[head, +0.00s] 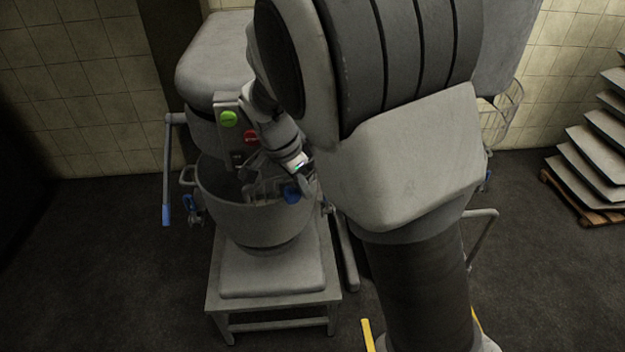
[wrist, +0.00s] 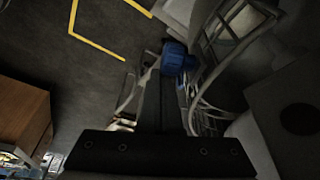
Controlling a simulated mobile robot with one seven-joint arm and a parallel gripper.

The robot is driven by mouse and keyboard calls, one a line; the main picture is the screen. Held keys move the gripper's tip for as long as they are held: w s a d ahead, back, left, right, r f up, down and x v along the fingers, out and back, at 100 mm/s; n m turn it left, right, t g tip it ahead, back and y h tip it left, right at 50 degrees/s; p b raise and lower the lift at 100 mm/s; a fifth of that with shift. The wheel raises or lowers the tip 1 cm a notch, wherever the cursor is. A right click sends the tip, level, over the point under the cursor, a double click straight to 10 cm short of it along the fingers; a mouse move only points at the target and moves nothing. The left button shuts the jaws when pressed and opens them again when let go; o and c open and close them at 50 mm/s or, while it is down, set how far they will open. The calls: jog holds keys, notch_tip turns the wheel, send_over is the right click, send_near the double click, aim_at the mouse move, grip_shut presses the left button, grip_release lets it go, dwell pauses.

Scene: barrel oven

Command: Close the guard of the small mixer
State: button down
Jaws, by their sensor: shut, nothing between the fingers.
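The small mixer (head: 215,60) stands at the left in the head view, with a grey bowl (head: 258,218) under its head. Grey bars, which look like part of its guard (head: 262,188), show at the bowl's mouth, partly hidden by my wrist. My gripper (head: 304,184) is at the right side of the bowl's rim, close to a blue knob (head: 291,193). In the wrist view the blue knob (wrist: 175,58) is just beyond my shut, empty fingers, with curved wire bars (wrist: 215,60) to its right. I cannot tell whether my fingers touch the bars or how far the guard is open.
A lever with a blue grip (head: 166,214) hangs at the mixer's left. The mixer rests on a low stand (head: 270,300). Another wire basket (head: 500,112) shows behind my arm. Stacked trays (head: 595,155) stand on a pallet at far right. Yellow floor lines (wrist: 98,45) mark open floor.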

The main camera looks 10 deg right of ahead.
jog(key=shift+s+a, duration=0.15)
jog(key=shift+a, duration=0.1)
jog(key=shift+d, duration=0.1)
dwell(0.3)
